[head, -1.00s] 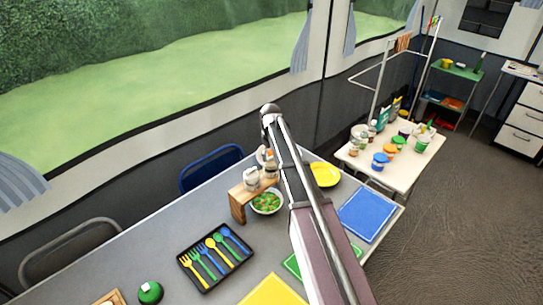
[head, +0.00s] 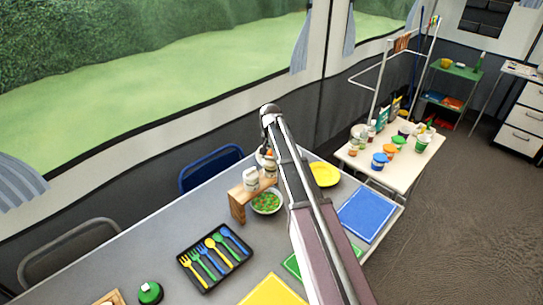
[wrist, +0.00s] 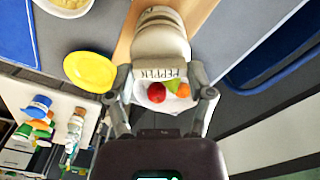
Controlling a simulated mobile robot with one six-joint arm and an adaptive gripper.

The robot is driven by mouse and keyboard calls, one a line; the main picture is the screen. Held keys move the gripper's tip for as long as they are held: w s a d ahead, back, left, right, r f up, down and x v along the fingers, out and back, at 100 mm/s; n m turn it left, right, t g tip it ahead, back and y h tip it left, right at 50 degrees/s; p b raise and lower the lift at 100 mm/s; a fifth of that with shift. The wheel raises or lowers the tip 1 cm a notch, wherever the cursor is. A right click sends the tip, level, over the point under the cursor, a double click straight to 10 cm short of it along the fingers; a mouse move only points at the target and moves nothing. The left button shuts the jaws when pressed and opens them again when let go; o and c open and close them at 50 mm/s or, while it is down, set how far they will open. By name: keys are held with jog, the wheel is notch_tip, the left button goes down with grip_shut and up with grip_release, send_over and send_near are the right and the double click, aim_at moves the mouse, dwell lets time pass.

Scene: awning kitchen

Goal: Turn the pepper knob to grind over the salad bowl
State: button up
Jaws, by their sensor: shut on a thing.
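The pepper grinder (wrist: 158,42) is a pale, rounded mill with a PEPPER label, seen in the wrist view beside a wooden surface. My gripper (wrist: 160,76) is shut on its labelled part, one finger on each side. In the head view my arm hides most of this grip. The salad bowl (head: 266,203), white with green and red contents, stands on the grey table in front of the wooden riser (head: 239,208). A white bowl (wrist: 66,10) is cut off at the top of the wrist view; I cannot tell if it is the same one.
A second white container (head: 250,179) stands on the riser. A yellow plate (head: 324,174), a blue mat (head: 367,215) and a black cutlery tray (head: 203,280) lie around. A blue chair (head: 205,162) stands behind the table.

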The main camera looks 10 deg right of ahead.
jog(key=shift+m, duration=1.5)
jog(key=o, duration=1.1)
jog(key=shift+a, duration=0.1)
